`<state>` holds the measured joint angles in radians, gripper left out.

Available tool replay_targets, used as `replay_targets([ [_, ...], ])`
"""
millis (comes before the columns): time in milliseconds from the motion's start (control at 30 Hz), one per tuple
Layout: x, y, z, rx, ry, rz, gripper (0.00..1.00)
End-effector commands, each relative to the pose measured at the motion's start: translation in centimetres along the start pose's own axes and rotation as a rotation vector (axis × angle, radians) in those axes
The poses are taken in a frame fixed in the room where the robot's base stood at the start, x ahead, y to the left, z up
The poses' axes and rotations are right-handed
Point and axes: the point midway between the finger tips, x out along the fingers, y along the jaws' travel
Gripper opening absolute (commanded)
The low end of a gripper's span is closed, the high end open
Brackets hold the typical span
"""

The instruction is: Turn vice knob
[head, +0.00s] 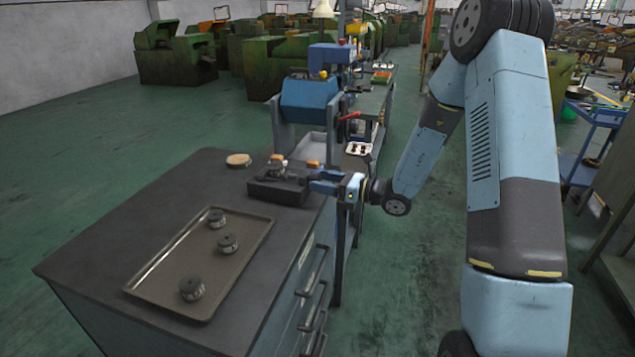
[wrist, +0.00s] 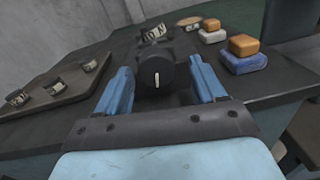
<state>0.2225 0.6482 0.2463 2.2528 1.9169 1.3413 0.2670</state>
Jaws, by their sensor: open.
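The vice (head: 278,186) is a dark block on the far right part of the dark workbench top (head: 180,190). Its knob (wrist: 155,76) is a round black disc with a short pale line, upright in the wrist view. My gripper (head: 314,181) reaches in from the right at the knob side of the vice. In the wrist view its two blue fingers (wrist: 158,82) stand open, one on each side of the knob. I cannot tell whether either finger touches it. Most of the vice body is hidden behind the knob in the wrist view.
A metal tray (head: 152,278) with three dark round parts lies on the bench, left of my gripper in the wrist view. Blue and orange blocks (wrist: 243,54) sit close to the right finger. A round wooden disc (head: 238,160) lies behind. A blue machine (head: 309,100) stands beyond.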

Motion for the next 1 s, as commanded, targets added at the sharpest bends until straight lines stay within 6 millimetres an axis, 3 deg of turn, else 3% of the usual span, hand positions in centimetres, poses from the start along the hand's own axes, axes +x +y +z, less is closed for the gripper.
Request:
replay_targets([
  [333,0.32,-0.02,0.01,0.0,0.0,0.0,0.69],
  [900,0.25,-0.22,0.06,-0.002,-0.001,-0.005,0.15],
  [1000,0.24,-0.3,0.07,-0.007,-0.001,-0.006,0.14],
])
